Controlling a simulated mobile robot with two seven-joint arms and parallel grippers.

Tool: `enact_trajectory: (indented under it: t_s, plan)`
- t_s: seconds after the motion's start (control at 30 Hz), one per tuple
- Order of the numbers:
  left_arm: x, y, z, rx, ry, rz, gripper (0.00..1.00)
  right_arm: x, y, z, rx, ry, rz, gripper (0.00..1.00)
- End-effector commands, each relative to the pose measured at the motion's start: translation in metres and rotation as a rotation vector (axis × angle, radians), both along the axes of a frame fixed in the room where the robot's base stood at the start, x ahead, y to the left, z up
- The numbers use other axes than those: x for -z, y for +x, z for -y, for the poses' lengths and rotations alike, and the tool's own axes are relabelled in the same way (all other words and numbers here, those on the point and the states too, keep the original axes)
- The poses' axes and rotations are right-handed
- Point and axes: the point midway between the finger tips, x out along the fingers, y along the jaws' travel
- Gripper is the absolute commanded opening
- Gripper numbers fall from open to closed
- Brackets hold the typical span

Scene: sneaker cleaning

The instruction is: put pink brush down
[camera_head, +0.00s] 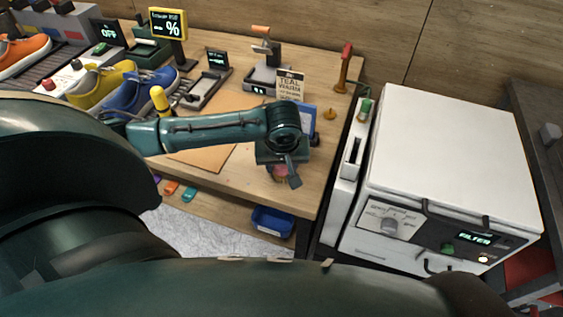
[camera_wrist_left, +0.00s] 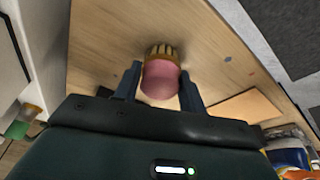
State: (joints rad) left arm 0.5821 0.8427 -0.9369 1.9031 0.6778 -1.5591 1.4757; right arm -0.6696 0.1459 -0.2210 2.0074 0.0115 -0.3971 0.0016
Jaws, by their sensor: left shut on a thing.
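The pink brush (camera_wrist_left: 160,80) has a rounded pink body and tan bristles. In the left wrist view it sits between the two fingers of my left gripper (camera_wrist_left: 158,88), bristles pointing away from the palm toward the wooden table. In the head view my left gripper (camera_head: 282,178) is over the front right part of the table, and a bit of the pink brush (camera_head: 279,170) shows beside its fingers. The gripper is shut on the brush. I cannot tell whether the bristles touch the table. My right gripper is not in view.
A white filter machine (camera_head: 450,150) stands to the right. A blue bin (camera_head: 272,221) is below the front edge. Yellow (camera_head: 100,84) and blue (camera_head: 140,92) sneakers, a sign card (camera_head: 290,84) and a brown mat (camera_head: 205,160) lie farther left and back.

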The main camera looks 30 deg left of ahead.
Motion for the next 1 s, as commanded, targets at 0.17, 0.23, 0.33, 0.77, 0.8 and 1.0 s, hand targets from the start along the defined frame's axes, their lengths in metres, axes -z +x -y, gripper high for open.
enact_trajectory:
  t_s: [0.17, 0.23, 0.33, 0.77, 0.8, 1.0]
  plan:
    - [0.001, 0.000, 0.000, 0.000, 0.000, 0.000, 0.53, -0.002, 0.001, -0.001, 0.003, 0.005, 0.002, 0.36]
    - [0.001, 0.000, 0.000, 0.000, 0.000, 0.000, 0.59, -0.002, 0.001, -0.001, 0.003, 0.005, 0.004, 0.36]
    - [0.001, 0.000, 0.000, 0.000, 0.000, 0.000, 0.62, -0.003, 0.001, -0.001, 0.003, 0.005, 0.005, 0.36]
    - [0.009, 0.001, 0.000, -0.001, 0.001, 0.003, 0.62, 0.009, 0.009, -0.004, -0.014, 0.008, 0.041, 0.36]
    - [-0.008, -0.001, 0.002, 0.001, -0.002, 0.004, 0.62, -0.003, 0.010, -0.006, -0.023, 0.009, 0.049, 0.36]
    - [-0.058, -0.013, 0.010, 0.001, -0.003, 0.004, 0.62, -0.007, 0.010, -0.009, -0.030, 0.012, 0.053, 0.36]
